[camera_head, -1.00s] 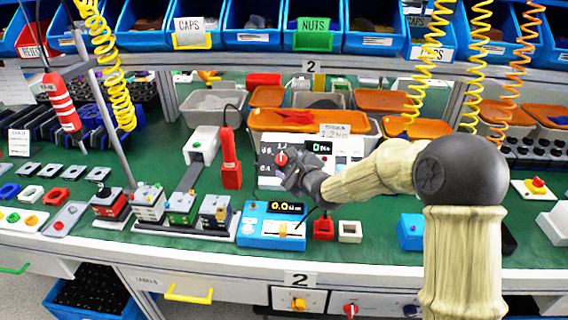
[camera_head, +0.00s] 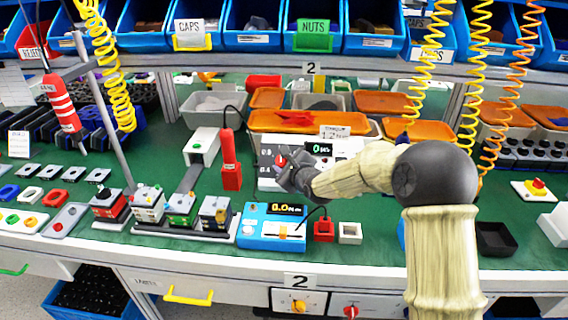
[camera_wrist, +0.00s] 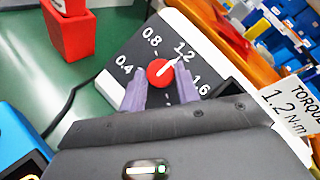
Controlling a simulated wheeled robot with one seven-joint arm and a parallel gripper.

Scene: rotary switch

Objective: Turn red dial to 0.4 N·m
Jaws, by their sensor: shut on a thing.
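The red dial (camera_wrist: 160,72) sits on a dark panel marked 0.4, 0.8, 1.2 and 1.6 in the wrist view. Its white pointer line aims toward the 1.2 mark. My gripper (camera_wrist: 160,90) has its two grey-violet fingers on either side of the dial, shut on it. In the head view the dial (camera_head: 281,160) shows at the left of the white torque unit (camera_head: 345,150), with my gripper (camera_head: 288,170) at it. A small display (camera_head: 319,149) on the unit shows a green reading. The unit's lower front is partly hidden by my arm.
A sign (camera_wrist: 293,112) reading torque 1.2 N·m stands beside the unit. A blue meter (camera_head: 272,226) reading 0.0 stands in front.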

